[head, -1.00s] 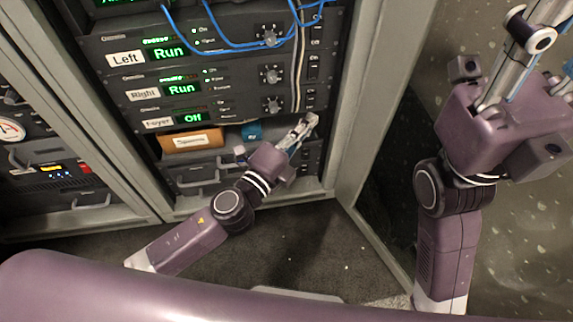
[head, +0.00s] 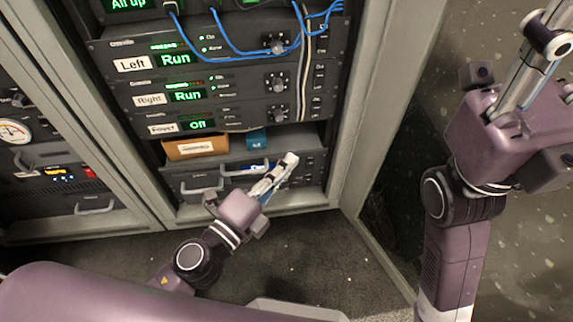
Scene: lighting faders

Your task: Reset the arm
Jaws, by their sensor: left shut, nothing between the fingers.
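My left arm comes in from the lower left, and its gripper (head: 286,163) is shut and empty. It is in front of the lower part of the rack (head: 340,150), by the drawer below the open shelf. My right arm stands raised at the right, its purple wrist (head: 495,135) near the glass wall; its fingertips are cut off by the top edge, so I cannot tell their state. The rack's units labelled Left (head: 132,65) and Right (head: 149,100) show Run. The unit labelled Foyer (head: 162,129) shows Off.
An orange-brown labelled box (head: 196,147) and a small blue item (head: 256,140) sit on the open shelf. Blue cables (head: 235,47) hang across the upper units. A drawer handle (head: 200,188) juts out below. Dark carpet (head: 320,265) in front looks clear.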

